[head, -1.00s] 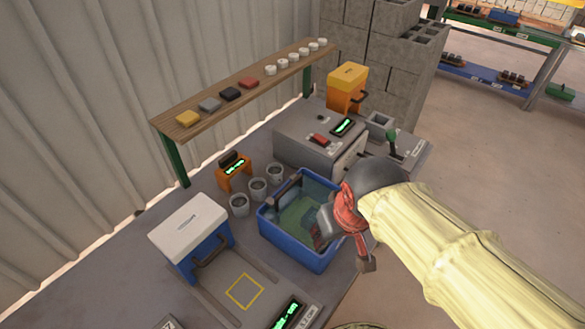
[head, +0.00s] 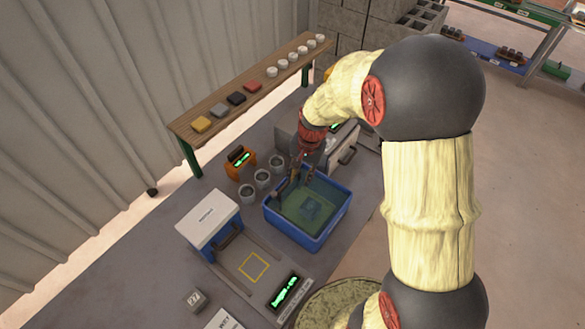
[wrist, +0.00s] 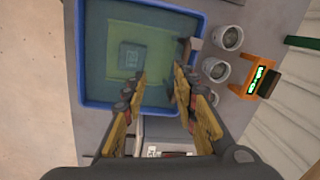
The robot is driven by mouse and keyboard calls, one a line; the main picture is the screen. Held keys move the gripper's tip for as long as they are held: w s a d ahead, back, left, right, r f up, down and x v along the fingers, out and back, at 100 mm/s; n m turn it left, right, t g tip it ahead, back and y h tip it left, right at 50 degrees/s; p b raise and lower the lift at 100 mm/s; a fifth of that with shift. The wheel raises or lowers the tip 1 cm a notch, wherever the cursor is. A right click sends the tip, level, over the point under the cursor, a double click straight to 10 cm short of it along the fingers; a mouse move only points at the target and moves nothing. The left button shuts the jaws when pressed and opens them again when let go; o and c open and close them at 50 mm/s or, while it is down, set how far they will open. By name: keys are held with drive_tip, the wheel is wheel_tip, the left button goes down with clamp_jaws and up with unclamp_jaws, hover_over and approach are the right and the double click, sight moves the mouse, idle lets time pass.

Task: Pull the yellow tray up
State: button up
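The blue bin (head: 306,243) stands on the bench, holding greenish liquid. A yellow-green tray (wrist: 150,42) shows under the liquid, with a dark square block (wrist: 131,55) on it. A grey-brown upright piece (wrist: 187,52), perhaps the tray's handle, shows at the bin's side beside the right fingertip in the wrist view; whether they touch is unclear. My gripper (wrist: 160,74) is open, its fingers apart with nothing clearly between them. In the head view my gripper (head: 297,172) is at the bin's far left edge, pointing down, partly hidden by my arm.
A white-and-blue machine (head: 208,220) is in front left, and a grey machine (head: 345,150) behind. A wooden shelf (head: 225,98) runs along the wall.

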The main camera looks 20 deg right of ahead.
drive_tip(key=shift+w+a+f+m+t, duration=0.15)
drive_tip(key=shift+w+f+m, duration=0.3)
drive_tip(key=shift+w+f, duration=0.55)
drive_tip(key=shift+w+a+f+m+t, duration=0.1)
drive_tip(key=shift+w+f+m+t, duration=0.15)
drive_tip(key=shift+w+f+m, duration=0.7)
drive_tip(key=shift+w+a+f+t, duration=0.1)
drive_tip(key=shift+w+f+t, duration=0.1)
drive_tip(key=shift+w+f, duration=0.85)
drive_tip(key=shift+s+f, duration=0.3)
drive_tip(key=shift+s, duration=0.05)
drive_tip(key=shift+c, duration=1.2)
clamp_jaws()
